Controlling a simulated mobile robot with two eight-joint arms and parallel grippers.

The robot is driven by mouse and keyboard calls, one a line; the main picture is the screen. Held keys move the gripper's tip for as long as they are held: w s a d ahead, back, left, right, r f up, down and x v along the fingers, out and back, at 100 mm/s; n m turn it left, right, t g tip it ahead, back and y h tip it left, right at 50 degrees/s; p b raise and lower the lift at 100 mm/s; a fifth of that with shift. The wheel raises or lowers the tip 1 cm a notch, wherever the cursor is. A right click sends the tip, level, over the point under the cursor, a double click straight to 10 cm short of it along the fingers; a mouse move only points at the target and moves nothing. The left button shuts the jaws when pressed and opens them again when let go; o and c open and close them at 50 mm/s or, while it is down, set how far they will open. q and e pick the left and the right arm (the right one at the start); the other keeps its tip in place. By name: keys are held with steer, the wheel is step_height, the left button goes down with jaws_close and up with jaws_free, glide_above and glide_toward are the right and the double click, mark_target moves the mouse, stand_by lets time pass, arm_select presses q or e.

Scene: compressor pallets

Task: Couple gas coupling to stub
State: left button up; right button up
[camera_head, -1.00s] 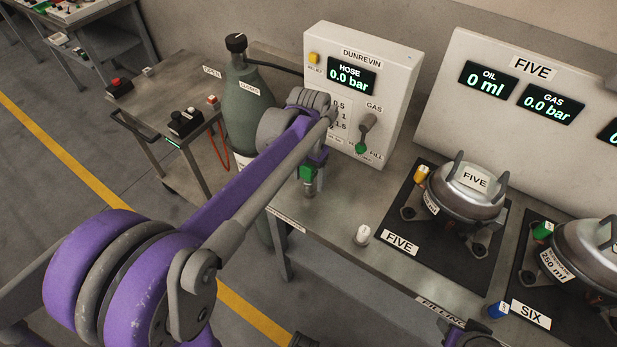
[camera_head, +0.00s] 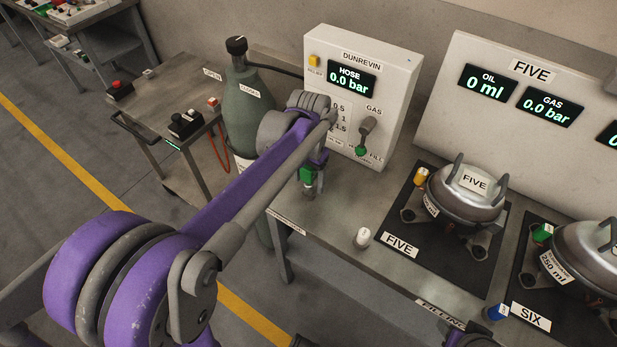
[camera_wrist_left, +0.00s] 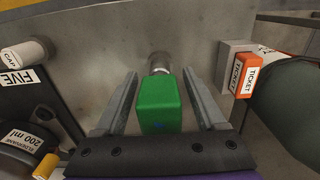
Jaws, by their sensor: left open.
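The gas coupling, a green block with a metal end, shows in the head view (camera_head: 306,174) near the bench's left end, below the gas panel. It also shows in the wrist view (camera_wrist_left: 158,104). My left gripper (camera_wrist_left: 160,88) is open, its two fingers on either side of the green block, with small gaps visible. In the head view my left gripper (camera_head: 311,181) is mostly hidden by its own arm. Compressor FIVE (camera_head: 466,190) has a yellow-topped fitting (camera_head: 421,177), and compressor SIX (camera_head: 588,252) a green-topped one (camera_head: 543,233). I cannot tell which stub is meant.
The gas panel (camera_head: 398,75) reads hose 0.0 bar. A grey-green gas cylinder (camera_head: 246,115) stands left of the bench. A white cap (camera_head: 362,238) and a blue-topped piece (camera_head: 495,313) are on the bench. An orange ticket (camera_wrist_left: 246,75) is right of the gripper. A trolley (camera_head: 150,85) stands further left.

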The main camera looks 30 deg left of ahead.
mark_target(308, 174)
arm_select(q)
jaws_close()
steer(key=shift+r, duration=0.15)
stand_by(0.4)
steer(key=shift+r+p, duration=1.85)
steer(key=shift+r, duration=1.05)
